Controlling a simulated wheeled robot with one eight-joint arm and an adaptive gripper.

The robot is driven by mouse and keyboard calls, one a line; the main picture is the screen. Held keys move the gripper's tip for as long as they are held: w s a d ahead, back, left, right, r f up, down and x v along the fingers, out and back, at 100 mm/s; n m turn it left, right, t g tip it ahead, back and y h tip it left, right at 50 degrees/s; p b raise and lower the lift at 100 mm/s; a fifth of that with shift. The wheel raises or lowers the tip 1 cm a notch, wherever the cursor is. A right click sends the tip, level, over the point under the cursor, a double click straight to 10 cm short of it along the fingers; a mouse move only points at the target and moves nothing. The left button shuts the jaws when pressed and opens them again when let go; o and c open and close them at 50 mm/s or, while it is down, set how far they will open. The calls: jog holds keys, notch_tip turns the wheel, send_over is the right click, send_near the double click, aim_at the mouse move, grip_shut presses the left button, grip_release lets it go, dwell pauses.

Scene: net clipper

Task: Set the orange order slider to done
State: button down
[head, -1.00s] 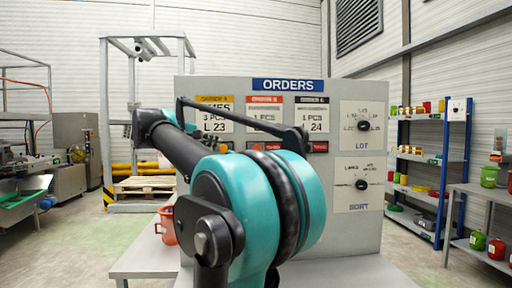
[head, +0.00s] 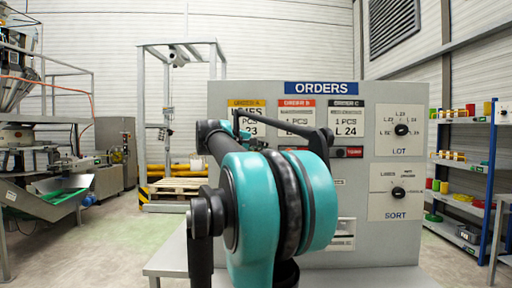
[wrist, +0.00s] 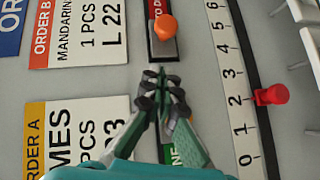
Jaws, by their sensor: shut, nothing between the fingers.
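In the wrist view an orange slider knob (wrist: 165,27) stands at the red end of a short dark track, by a label partly reading TO D. It is level with the ORDER B card (wrist: 85,35). My gripper (wrist: 162,78) is shut and empty, pointing up the picture, with its tips below the knob and apart from it. A green label ending in NE (wrist: 182,154), level with the ORDER A card (wrist: 75,140), is partly hidden by my fingers. Whether a knob sits there is hidden. In the head view my arm hides my gripper and the lower part of order A.
A red knob (wrist: 272,95) sits near 2 on a numbered scale at the right of the wrist view. The grey ORDERS panel (head: 300,225) also carries LOT (head: 401,129) and SORT (head: 398,192) dials. A blue shelf (head: 467,165) stands to the right.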

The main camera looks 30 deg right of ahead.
jog(key=shift+s+d+f, duration=0.2)
jog(key=shift+s+d, duration=0.1)
jog(key=shift+d, duration=0.5)
jog(key=shift+s+d+f, duration=0.25)
jog(key=shift+d, duration=0.5)
jog(key=shift+s+d+f, duration=0.2)
jog(key=shift+s+d, duration=0.1)
jog(key=shift+d, duration=0.5)
jog(key=s+d, duration=0.4)
jog(key=d, duration=0.2)
jog(key=shift+d, duration=0.2)
